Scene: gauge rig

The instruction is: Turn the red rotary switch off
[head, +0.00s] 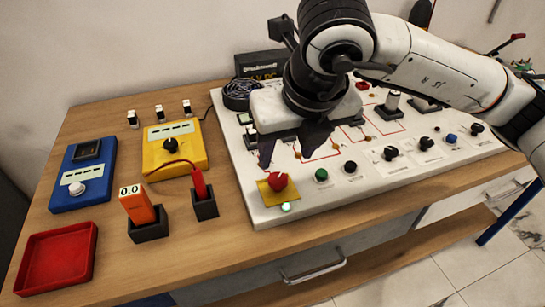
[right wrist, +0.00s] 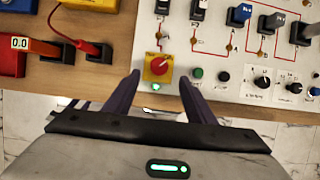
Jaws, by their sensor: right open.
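The red rotary switch (head: 278,182) sits on a yellow square plate (head: 266,193) at the front left corner of the white panel. A small green light (head: 286,207) glows just in front of it. In the right wrist view, the red switch (right wrist: 159,64) shows with a pale pointer mark, ahead of and between the fingers. My right gripper (head: 290,148) reaches over the panel from the right, just behind the switch in the head view. In the right wrist view my right gripper (right wrist: 160,80) is open with nothing between its fingers. My left gripper is out of view.
The white panel (head: 246,190) carries a green button (head: 321,175), a black button (head: 350,167) and several knobs to the right. A yellow meter (head: 175,150), blue box (head: 84,176), orange 0.0 device (head: 137,205) and red tray (head: 58,258) stand left.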

